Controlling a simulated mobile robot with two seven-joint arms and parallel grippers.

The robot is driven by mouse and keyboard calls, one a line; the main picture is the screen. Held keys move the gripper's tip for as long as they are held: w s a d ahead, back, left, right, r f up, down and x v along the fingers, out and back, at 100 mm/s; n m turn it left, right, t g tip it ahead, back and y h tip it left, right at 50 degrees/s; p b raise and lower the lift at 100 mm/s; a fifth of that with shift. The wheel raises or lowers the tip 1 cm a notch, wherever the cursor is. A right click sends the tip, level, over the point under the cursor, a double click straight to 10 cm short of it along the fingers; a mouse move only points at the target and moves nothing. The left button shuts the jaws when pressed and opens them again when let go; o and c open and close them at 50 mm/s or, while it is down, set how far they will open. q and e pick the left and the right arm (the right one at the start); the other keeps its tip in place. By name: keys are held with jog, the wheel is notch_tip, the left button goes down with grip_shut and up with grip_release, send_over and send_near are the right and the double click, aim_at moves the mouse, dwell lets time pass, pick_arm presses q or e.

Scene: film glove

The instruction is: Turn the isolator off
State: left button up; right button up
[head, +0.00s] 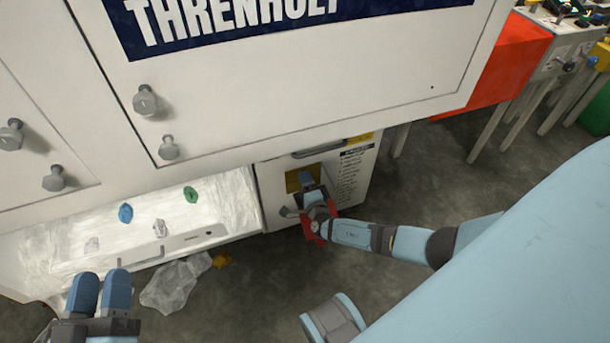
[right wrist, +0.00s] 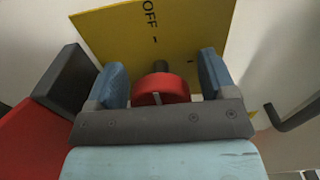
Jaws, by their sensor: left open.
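The isolator is a red round knob (right wrist: 160,92) with a pale mark on its front, on a dark shaft. It sits before a yellow plate (right wrist: 120,35) lettered OFF, which also shows on a white cabinet in the head view (head: 292,182). My right gripper (right wrist: 162,75) is open, with one blue finger on each side of the knob. A small gap shows on the right side; contact on the left I cannot tell. In the head view my right gripper (head: 311,183) hides the knob. My left gripper (head: 101,280) is open and empty at lower left.
A dark block (right wrist: 70,82) and a red part stand left of the gripper in the wrist view. A shiny tray (head: 100,220) and crumpled plastic (head: 175,283) lie left. The floor in front is open.

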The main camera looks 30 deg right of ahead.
jog(key=p+v, duration=0.2)
jog(key=v, duration=0.2)
jog(key=shift+s+r, duration=0.1)
jog(key=shift+s, duration=0.05)
pick_arm(q)
jog(key=f, duration=0.1)
jog(key=a+f+g+y+p, duration=0.1)
jog(key=f, duration=0.1)
jog(key=a+f+y+p, duration=0.1)
jog(key=shift+w+f+g, duration=0.1)
jog(key=shift+f+g, duration=0.1)
jog(key=shift+g, duration=0.2)
pick_arm(e)
jog(key=v, duration=0.9)
jog(key=shift+s, duration=0.3)
